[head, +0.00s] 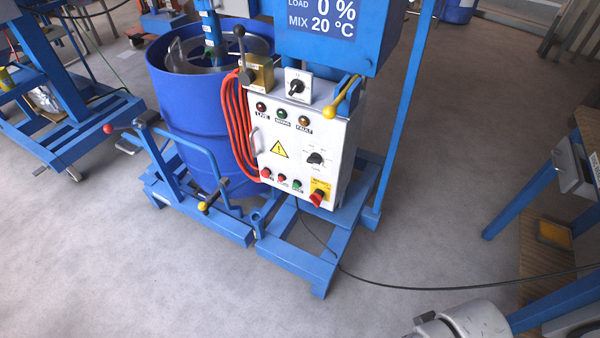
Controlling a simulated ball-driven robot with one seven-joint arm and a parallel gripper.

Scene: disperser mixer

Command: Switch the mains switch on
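The mains switch appears to be the red rotary handle (317,197) on a yellow plate (323,187), at the lower right corner of the white control box (334,140). The handle looks slanted, but its small label and exact setting cannot be read. A red lamp labelled LIVE (261,107), a green lamp (282,113) and an amber lamp (303,120) sit along the top of the box; none looks brightly lit. Parts of my own arm show at the bottom right, apart from the box. My gripper's fingers are not in view.
A black selector (315,158) and several push buttons (281,182) share the panel. A yellow-knobbed lever (330,112) projects above it. The blue frame (318,268) juts out below; a black cable (440,288) crosses the floor.

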